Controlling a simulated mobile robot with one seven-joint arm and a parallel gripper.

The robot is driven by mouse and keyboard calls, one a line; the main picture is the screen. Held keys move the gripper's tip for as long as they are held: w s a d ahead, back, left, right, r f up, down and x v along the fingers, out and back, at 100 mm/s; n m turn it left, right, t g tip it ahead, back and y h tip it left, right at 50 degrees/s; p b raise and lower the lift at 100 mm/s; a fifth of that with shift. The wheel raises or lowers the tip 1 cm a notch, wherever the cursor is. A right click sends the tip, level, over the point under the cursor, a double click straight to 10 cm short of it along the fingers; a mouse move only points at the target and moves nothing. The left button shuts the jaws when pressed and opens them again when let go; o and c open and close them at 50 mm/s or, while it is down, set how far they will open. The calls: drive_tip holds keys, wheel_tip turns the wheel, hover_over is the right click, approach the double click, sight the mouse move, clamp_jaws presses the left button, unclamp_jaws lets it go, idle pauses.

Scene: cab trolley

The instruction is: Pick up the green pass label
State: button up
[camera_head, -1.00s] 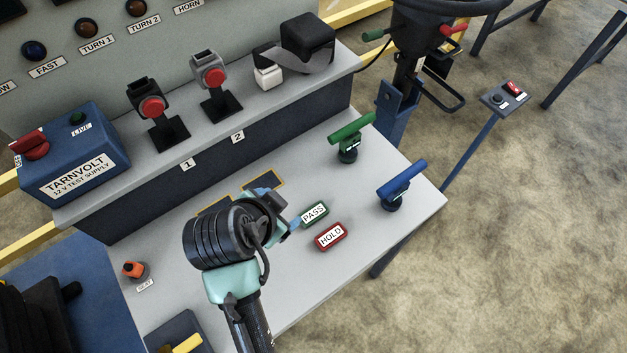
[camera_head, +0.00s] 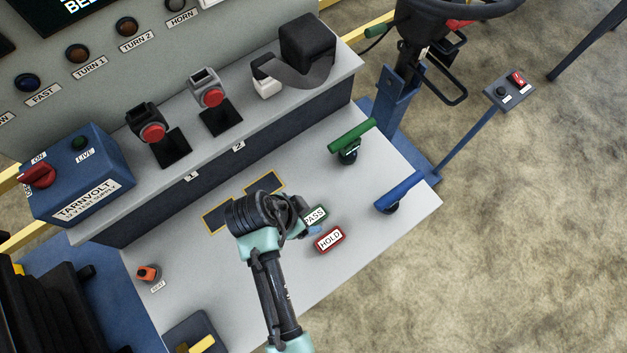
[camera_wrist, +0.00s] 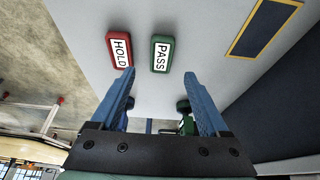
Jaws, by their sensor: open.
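The green pass label (camera_head: 316,215) lies flat on the grey bench top, partly hidden behind my gripper in the head view. In the wrist view the pass label (camera_wrist: 161,54) lies ahead of the fingertips, between their lines. The red hold label (camera_head: 329,239) lies close beside it, and shows to its left in the wrist view (camera_wrist: 119,50). My gripper (camera_wrist: 159,72) is open and empty, its blue fingers apart on either side of the pass label's line. The fingertips look short of the label; the exact gap is hard to tell.
Green (camera_head: 351,141) and blue (camera_head: 398,191) T-handles stand toward the bench's right end. Two yellow-edged dark rectangles (camera_head: 217,215) mark the bench top behind my gripper. A raised shelf (camera_head: 232,150) runs along the back.

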sight(313, 217)
drive_tip(key=shift+a+p+x, duration=0.1)
drive_tip(key=shift+p+x, duration=0.05)
drive_tip(key=shift+x, duration=1.15)
drive_tip(key=shift+a+p+x, duration=0.15)
drive_tip(key=shift+x, duration=1.15)
drive_tip(key=shift+s+f, duration=0.1)
drive_tip(key=shift+s, duration=0.05)
clamp_jaws()
